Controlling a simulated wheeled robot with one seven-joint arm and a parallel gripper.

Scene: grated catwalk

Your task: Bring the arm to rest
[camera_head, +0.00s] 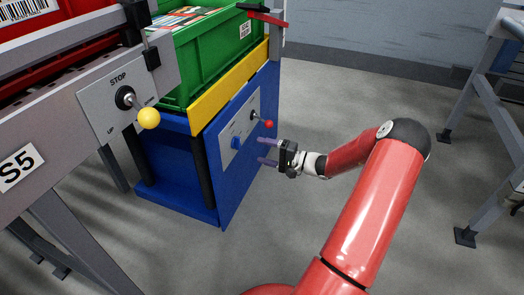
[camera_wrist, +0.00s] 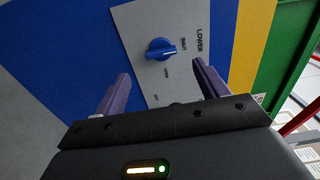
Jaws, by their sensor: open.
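My red arm reaches in from the bottom right of the head view. My gripper (camera_head: 266,151) is open and empty, with its purple fingers pointing at the blue cabinet's side panel (camera_head: 238,125). In the wrist view my gripper (camera_wrist: 160,85) has its two fingers spread apart, with a blue knob (camera_wrist: 160,49) beyond and between them. The fingers appear apart from the knob; the exact gap cannot be told.
A red-tipped lever (camera_head: 268,123) sits close above my gripper. A yellow-knobbed lever (camera_head: 148,118) is on the grey STOP panel (camera_head: 100,100). A green crate (camera_head: 222,52) stands on the cabinet. A grey metal frame (camera_head: 480,85) stands at right. Open floor (camera_head: 305,82) lies behind my arm.

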